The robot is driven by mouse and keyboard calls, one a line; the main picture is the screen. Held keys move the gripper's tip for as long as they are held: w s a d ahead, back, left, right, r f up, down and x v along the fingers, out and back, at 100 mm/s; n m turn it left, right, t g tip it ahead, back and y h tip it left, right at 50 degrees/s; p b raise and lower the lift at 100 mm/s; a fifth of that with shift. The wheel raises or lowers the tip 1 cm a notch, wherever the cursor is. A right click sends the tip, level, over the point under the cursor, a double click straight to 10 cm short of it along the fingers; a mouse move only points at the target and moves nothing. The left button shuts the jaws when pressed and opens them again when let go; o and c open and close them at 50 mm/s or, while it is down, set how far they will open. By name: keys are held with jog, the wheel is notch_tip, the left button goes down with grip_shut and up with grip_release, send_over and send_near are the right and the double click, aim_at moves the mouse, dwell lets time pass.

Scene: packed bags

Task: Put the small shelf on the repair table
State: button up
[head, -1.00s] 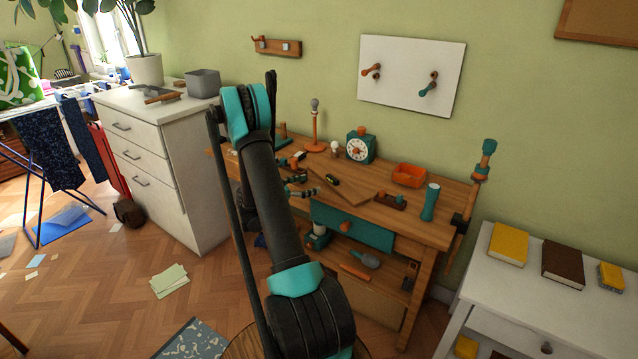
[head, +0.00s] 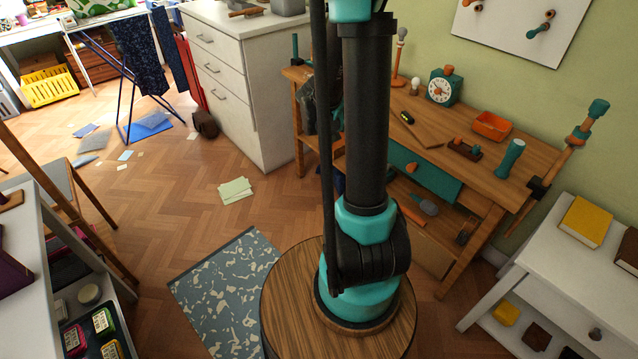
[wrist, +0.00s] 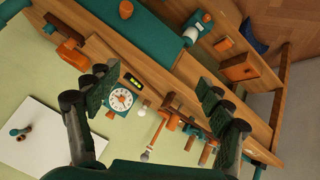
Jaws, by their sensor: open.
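The repair table (head: 452,122) is a wooden workbench with a teal drawer, at the right in the head view. On it are a teal clock (head: 441,88), an orange tray (head: 491,126) and a teal cylinder (head: 510,158). The bench also shows tilted in the wrist view (wrist: 165,72), with the clock (wrist: 121,100). My gripper (wrist: 158,98) is open and empty in the wrist view, its fingers spread in front of the bench. In the head view it is out of frame. I cannot pick out a small shelf with certainty.
A white drawer cabinet (head: 255,75) stands left of the bench. A low white shelf unit (head: 545,240) with books stands at right. Another white unit (head: 35,275) and a chair (head: 60,185) are at left.

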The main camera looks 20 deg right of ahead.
jog(key=s+a+f+n+t+y, duration=0.1)
jog(key=s+a+n+y, duration=0.7)
jog(key=s+a, duration=1)
jog(key=shift+a+f+n+t+y, duration=0.3)
jog(key=shift+a+f+n+t, duration=0.15)
jog(key=shift+a, duration=0.2)
jog(key=shift+d, duration=0.1)
